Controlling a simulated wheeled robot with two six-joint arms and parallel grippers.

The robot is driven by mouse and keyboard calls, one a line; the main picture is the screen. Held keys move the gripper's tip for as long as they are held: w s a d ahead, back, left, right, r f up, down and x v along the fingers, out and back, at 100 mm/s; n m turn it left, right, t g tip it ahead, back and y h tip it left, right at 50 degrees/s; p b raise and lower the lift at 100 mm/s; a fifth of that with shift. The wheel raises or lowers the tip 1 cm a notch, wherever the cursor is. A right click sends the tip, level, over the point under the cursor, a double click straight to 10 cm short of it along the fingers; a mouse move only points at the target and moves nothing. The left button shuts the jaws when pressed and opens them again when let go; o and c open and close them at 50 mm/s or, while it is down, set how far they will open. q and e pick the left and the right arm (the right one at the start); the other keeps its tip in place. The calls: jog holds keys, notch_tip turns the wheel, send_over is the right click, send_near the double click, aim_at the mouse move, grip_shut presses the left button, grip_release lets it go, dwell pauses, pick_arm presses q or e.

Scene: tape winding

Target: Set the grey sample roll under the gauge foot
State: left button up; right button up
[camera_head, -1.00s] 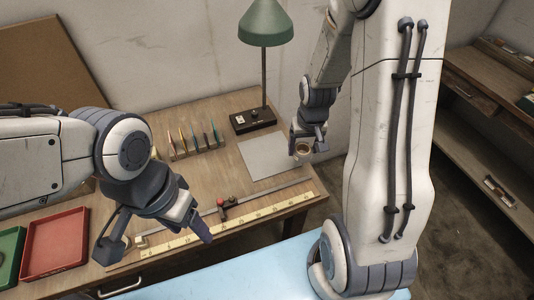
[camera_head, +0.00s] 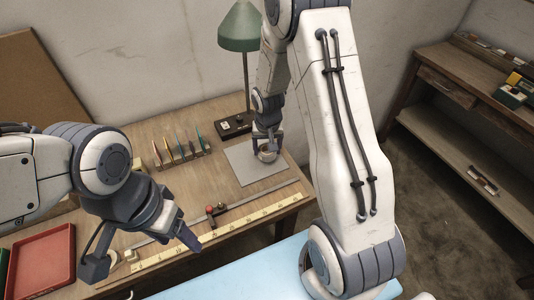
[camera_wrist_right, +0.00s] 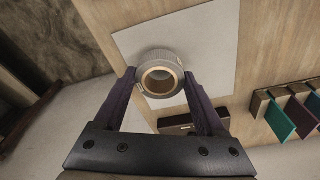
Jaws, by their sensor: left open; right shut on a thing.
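The grey sample roll (camera_head: 267,156), a short ring with a brown core, is between the fingers of my right gripper (camera_head: 267,149), which is shut on it over the grey sheet. In the right wrist view the roll (camera_wrist_right: 160,58) sits between the two fingertips with its hole facing the camera. I cannot tell whether it touches the sheet.
The grey sheet (camera_head: 245,172) lies on the wooden table. Behind it stands a green lamp (camera_head: 239,27) on a dark base. Several coloured cards (camera_head: 180,150) stand in a rack to its left. A yellow ruler (camera_head: 225,230) runs along the front edge. A red tray (camera_head: 45,262) is at left.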

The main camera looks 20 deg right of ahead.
aim_at(267, 156)
jog(key=shift+f, duration=1.45)
jog(key=shift+f, duration=0.2)
jog(key=o, duration=1.3)
